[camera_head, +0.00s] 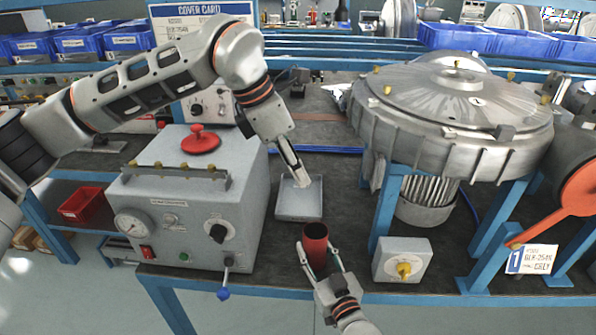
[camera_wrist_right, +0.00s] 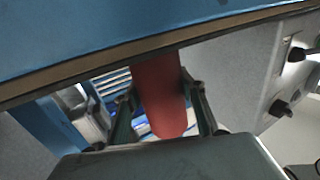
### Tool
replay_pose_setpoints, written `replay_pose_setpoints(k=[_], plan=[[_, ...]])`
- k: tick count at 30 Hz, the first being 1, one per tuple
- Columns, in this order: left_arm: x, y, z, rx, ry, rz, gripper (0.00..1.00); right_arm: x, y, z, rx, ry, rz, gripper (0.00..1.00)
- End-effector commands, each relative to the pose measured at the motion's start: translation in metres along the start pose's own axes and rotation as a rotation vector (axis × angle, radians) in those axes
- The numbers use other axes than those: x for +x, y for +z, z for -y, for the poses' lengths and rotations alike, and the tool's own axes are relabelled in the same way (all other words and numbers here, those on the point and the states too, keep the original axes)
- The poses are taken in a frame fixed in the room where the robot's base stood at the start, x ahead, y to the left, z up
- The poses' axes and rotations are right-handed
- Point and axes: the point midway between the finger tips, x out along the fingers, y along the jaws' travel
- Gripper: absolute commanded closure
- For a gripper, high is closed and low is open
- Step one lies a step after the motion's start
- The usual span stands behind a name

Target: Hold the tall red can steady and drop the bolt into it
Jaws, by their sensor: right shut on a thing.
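The tall red can (camera_head: 315,241) stands upright near the front edge of the bench, its open top facing up. My right gripper (camera_head: 321,268) is shut on the can from the front. In the right wrist view the can (camera_wrist_right: 163,95) sits between both fingers (camera_wrist_right: 165,108). My left gripper (camera_head: 299,180) points down into a shallow grey tray (camera_head: 299,214), behind the can. Its fingers show nearly edge-on, so their gap cannot be judged. I cannot make out the bolt; the fingers may hide it.
A grey control box (camera_head: 187,215) with a gauge and red knob stands left of the tray. A large metal blower (camera_head: 455,105) on blue supports stands at right. A small box with a yellow knob (camera_head: 403,262) is right of the can. Blue bins (camera_head: 95,42) line the back.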

Motion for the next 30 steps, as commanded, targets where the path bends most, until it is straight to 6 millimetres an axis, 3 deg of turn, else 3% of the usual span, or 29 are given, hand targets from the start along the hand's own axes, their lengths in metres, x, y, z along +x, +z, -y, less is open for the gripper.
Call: replay_pose_setpoints(k=[7,8,9,10,23,30], plan=[[0.0,0.0,0.0,0.0,0.0,0.0,0.69,0.0,0.0,0.0,0.0,0.0,0.0,0.82],[0.0,0.0,0.0,0.0,0.001,0.0,0.69,0.0,0.0,0.0,0.0,0.0,0.0,0.55],[0.0,0.0,0.0,0.0,0.001,0.0,0.69,0.0,0.0,0.0,0.0,0.0,0.0,0.45],[0.0,0.0,0.0,0.0,0.001,0.0,0.69,0.0,0.0,0.0,0.0,0.0,0.0,0.41],[0.0,0.0,0.0,0.0,0.001,0.0,0.69,-0.005,0.001,0.0,0.001,0.0,0.002,0.41],[0.0,0.0,0.0,0.0,0.001,0.0,0.69,-0.043,0.002,0.0,0.001,0.001,0.003,0.41]])
